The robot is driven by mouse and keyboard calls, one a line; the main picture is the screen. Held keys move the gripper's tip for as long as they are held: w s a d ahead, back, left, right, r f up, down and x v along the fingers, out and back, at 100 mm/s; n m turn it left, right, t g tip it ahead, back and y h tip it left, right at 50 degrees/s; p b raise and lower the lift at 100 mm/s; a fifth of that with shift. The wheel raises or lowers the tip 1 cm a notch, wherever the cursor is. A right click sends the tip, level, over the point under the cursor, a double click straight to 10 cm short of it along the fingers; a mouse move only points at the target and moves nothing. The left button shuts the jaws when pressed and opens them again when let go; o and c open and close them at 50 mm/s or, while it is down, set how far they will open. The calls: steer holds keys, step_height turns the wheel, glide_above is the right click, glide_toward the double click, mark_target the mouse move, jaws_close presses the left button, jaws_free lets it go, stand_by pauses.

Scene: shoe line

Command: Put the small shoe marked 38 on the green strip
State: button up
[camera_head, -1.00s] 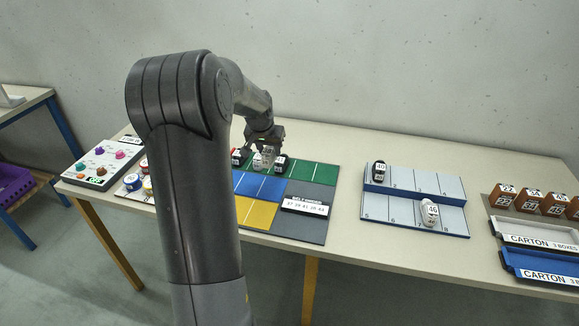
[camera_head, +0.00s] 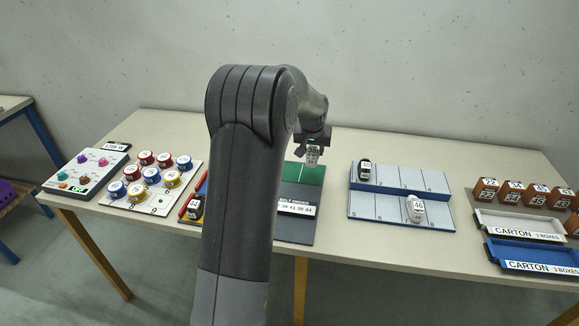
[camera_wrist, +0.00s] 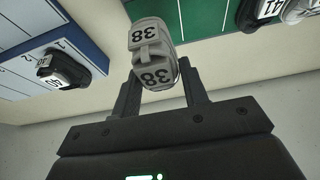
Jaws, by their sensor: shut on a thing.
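My gripper (camera_head: 313,150) is shut on the small grey shoe marked 38 (camera_wrist: 152,52). The shoe's two number labels face the wrist camera. In the head view the shoe (camera_head: 311,159) shows just behind the right end of the green strip (camera_head: 306,173). The green strip, with white lines, also shows at the top of the wrist view (camera_wrist: 206,14). The gap between shoe and strip cannot be judged. A dark shoe marked 41 (camera_wrist: 266,9) and a light shoe (camera_wrist: 300,11) sit on the strip; my arm hides that part in the head view.
A blue-edged rack (camera_head: 388,188) stands right of the mat, holding a black shoe (camera_head: 364,170) and a white shoe marked 46 (camera_head: 415,210). Cartons (camera_head: 513,190) and trays (camera_head: 520,222) are farther right. A board of round tins (camera_head: 137,204) is at left.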

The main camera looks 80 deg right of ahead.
steer(key=w+d+f, duration=0.1)
steer(key=w, duration=0.1)
steer(key=w+d+f, duration=0.1)
steer(key=w+f, duration=0.1)
steer(key=w, duration=0.1)
steer(key=w+d+f, duration=0.1)
steer(key=w+f, duration=0.1)
steer(key=w, duration=0.1)
steer(key=shift+w+d+f, duration=0.2)
steer(key=shift+d+f, duration=0.05)
steer(key=shift+d, duration=0.05)
steer(key=shift+f, duration=2)
steer(key=o, duration=1)
steer(key=shift+f, duration=0.15)
steer(key=v, duration=1.2)
